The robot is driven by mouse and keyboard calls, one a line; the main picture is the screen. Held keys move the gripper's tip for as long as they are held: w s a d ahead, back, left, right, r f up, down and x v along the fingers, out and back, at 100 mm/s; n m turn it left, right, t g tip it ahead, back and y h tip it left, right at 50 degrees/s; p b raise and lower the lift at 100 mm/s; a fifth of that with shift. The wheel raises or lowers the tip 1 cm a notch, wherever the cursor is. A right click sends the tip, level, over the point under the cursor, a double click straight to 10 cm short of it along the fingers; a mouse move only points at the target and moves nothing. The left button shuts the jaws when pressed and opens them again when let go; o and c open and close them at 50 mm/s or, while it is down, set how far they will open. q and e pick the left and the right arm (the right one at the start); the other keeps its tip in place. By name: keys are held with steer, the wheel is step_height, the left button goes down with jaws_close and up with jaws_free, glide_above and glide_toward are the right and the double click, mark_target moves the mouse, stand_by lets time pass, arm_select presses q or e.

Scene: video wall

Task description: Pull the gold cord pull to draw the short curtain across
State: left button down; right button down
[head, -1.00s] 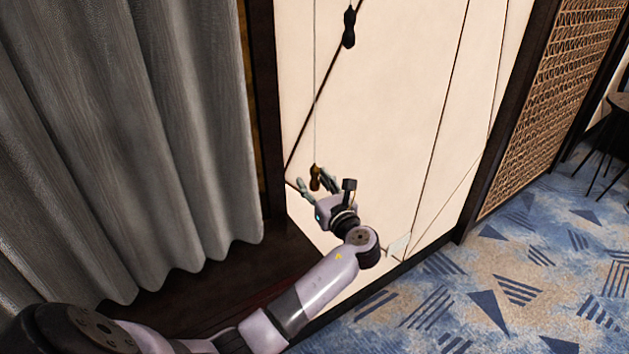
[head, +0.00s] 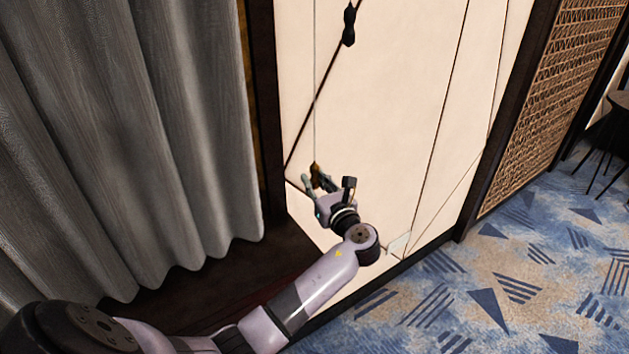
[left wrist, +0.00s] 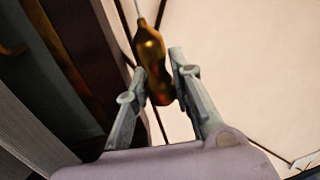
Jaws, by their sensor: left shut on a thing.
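The gold cord pull (head: 315,168) hangs on a thin cord in front of the cream wall panel in the head view. In the left wrist view the gold pull (left wrist: 150,50) stands between the two fingers, its lower part between the fingertips. My left gripper (head: 318,180) is shut on it, and it also shows in the left wrist view (left wrist: 157,82). The grey curtain (head: 150,130) hangs in folds at the left in the head view. My right gripper is not in view.
A dark wooden post (head: 263,110) stands between curtain and panel. A woven screen (head: 555,95) and patterned blue carpet (head: 480,290) lie to the right.

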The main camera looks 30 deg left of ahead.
arm_select(q)
steer(key=shift+f, duration=0.15)
step_height(320, 180, down, 5)
steer(key=shift+s+r+b, duration=0.15)
steer(key=shift+r+b, duration=0.05)
steer(key=shift+b, duration=0.75)
steer(key=c, duration=1.9)
jaws_free()
steer(key=shift+f, duration=0.1)
steer(key=o, duration=0.4)
steer(key=shift+o, duration=0.5)
steer(key=shift+r, duration=0.2)
steer(key=v, duration=1.2)
